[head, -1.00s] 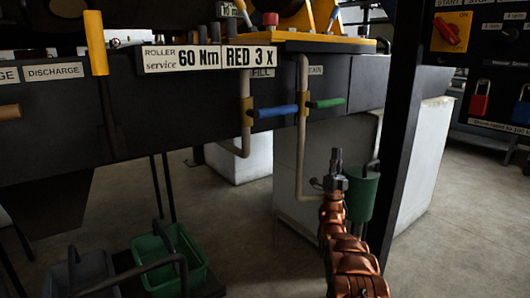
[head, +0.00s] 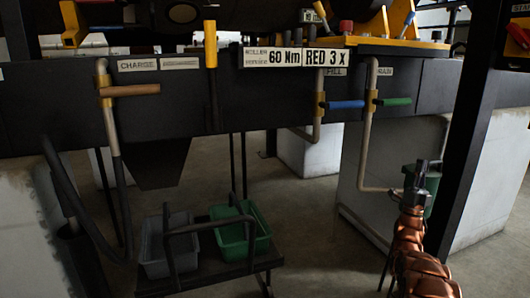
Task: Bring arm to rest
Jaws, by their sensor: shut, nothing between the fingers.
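My arm (head: 411,242), copper-coloured and jointed, rises from the lower right of the head view. My gripper (head: 419,172) is at its upper end, dark and small, pointing up. It is shut with nothing in it. It appears in front of the white block and overlaps the green bucket (head: 432,183) in the picture; whether it touches the bucket I cannot tell.
A dark beam with a brown handle (head: 130,90), a blue handle (head: 345,104) and a green handle (head: 394,101) crosses the view. A black post (head: 472,130) stands right of my arm. A low cart holds a grey bin (head: 168,250) and a green bin (head: 236,240). Floor between is clear.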

